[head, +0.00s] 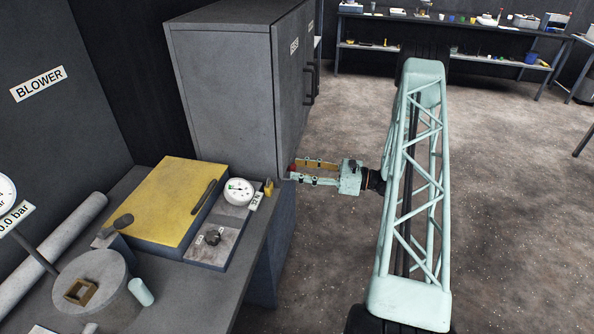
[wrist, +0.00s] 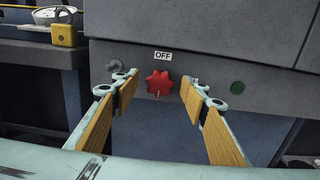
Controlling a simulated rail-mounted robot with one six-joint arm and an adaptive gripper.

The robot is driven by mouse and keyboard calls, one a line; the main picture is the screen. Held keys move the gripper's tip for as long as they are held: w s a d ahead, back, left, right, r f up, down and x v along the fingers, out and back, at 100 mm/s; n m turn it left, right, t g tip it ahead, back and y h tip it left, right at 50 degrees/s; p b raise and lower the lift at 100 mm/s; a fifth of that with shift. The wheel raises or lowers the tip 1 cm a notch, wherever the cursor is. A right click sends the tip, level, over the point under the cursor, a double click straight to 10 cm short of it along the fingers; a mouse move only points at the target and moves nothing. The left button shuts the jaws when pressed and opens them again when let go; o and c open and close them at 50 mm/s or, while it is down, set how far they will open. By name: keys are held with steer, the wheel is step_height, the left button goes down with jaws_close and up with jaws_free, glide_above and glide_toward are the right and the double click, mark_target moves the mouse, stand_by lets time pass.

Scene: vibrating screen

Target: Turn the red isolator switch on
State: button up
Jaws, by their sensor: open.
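The red isolator switch (wrist: 159,82) is a star-shaped knob on a grey front panel, with an "OFF" label (wrist: 163,56) just above it in the wrist view. In the head view only a small bit of red (head: 293,167) shows at the fingertips. My gripper (wrist: 158,84) is open, with one wooden-padded finger on each side of the knob and a gap between each finger and the knob. Its fingers point left at the bench front in the head view (head: 292,172). I cannot tell how deep the fingertips are relative to the knob.
A green button (wrist: 237,88) sits right of the knob and a grey round fitting (wrist: 115,66) left of it. A tall grey cabinet (head: 235,95) stands behind my gripper. The bench holds a yellow plate (head: 165,200) and a gauge (head: 238,191).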

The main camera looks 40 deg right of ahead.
steer(key=shift+w+a, duration=0.35)
steer(key=shift+w, duration=0.15)
steer(key=shift+c, duration=0.3)
steer(key=c, duration=0.8)
